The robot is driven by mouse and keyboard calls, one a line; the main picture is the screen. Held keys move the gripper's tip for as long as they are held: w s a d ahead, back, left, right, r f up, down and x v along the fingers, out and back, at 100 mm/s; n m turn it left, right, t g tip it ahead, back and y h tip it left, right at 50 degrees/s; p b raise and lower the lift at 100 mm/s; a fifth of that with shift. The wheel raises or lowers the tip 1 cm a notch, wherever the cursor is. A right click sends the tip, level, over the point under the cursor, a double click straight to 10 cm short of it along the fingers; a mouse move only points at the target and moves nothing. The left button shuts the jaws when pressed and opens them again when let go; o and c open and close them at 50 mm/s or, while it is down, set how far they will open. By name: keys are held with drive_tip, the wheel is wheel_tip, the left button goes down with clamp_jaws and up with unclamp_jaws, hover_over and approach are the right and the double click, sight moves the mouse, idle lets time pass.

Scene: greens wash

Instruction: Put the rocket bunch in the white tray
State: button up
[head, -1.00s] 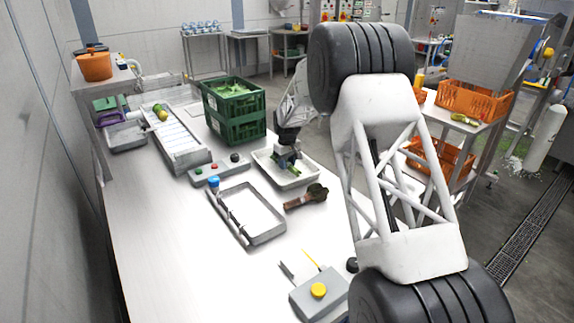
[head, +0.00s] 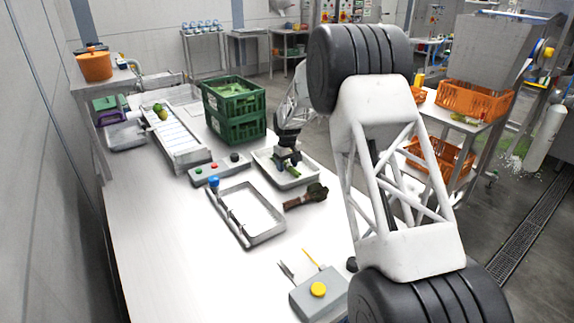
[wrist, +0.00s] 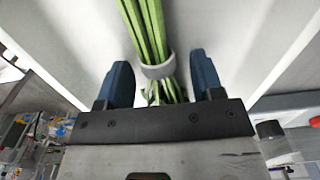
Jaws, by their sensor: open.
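The white tray (head: 290,186) stands on the table in the middle of the head view. My gripper (head: 287,160) is low over this tray, with its jaws open. In the wrist view, a bunch of green stems with a pale band, which looks like the rocket bunch (wrist: 146,28), lies between and just ahead of the two blue fingers of my gripper (wrist: 161,75). Gaps show between the stems and both fingers. White tray surface shows around the stems. The leaves are outside the wrist view, and my gripper partly hides the bunch in the head view.
Another dark green bunch with reddish-brown stems (head: 306,196) lies beside the tray. A metal-rimmed frame (head: 262,239), a button box (head: 220,169), green stacked crates (head: 236,128) and a yellow-button device (head: 318,290) stand around. The table's left front is bare.

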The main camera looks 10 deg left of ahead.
sight(287, 163)
drive_tip(key=shift+r, duration=0.15)
wheel_tip(287, 163, up, 12)
idle(0.7)
idle(0.4)
drive_tip(key=shift+d, duration=0.1)
